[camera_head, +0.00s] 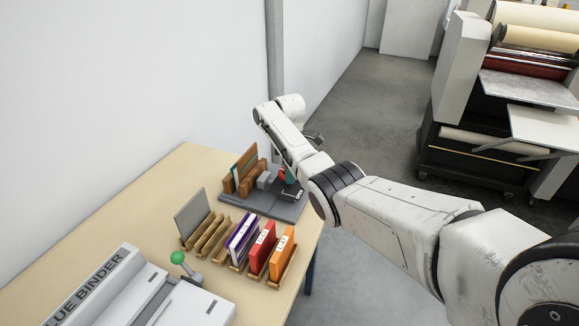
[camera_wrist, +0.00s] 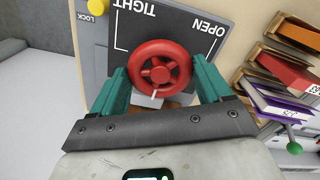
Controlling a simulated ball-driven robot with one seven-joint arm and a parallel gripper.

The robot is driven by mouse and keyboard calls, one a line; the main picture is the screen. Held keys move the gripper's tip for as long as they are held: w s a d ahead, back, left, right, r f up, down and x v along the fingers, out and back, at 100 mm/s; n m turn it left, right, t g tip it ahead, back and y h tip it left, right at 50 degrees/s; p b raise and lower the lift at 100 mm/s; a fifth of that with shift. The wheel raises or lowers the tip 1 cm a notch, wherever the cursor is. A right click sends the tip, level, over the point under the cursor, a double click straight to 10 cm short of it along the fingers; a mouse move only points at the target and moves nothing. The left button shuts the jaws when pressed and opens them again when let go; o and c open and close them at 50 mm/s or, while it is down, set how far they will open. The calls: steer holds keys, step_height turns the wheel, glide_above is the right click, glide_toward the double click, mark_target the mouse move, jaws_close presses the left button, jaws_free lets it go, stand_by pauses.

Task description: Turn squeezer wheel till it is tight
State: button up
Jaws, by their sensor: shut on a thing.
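In the wrist view the red squeezer wheel (camera_wrist: 160,48) sits between the two teal fingers of my gripper (camera_wrist: 158,67), which is shut on its rim from both sides. A short white pointer (camera_wrist: 155,94) shows at the wheel's lower edge in the picture. The dark panel (camera_wrist: 185,20) behind it carries the upside-down words TIGHT at left and OPEN at right. In the head view the squeezer (camera_head: 262,203) is a grey base with upright wooden boards at the table's far end. My arm reaches over it and hides most of the wheel.
A yellow LOCK knob (camera_wrist: 97,7) is on the panel's upper left in the wrist view. Wooden racks with purple, red (camera_head: 262,249) and orange books stand near the squeezer. A glue binder (camera_head: 100,290) with a green-knobbed lever is in front. A wall runs along the left.

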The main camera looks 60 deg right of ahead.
steer(key=m, duration=0.4)
steer(key=shift+r+m, duration=0.1)
steer(key=shift+m, duration=0.2)
steer(key=m, duration=0.4)
steer(key=shift+m+p, duration=0.3)
steer(key=shift+p, duration=0.05)
steer(key=m, duration=0.4)
steer(key=shift+a, duration=0.1)
steer(key=shift+w+m, duration=0.1)
steer(key=shift+m, duration=2.1)
steer(key=o, duration=1)
step_height(320, 180, up, 11)
steer(key=b, duration=0.1)
steer(key=shift+b, duration=0.4)
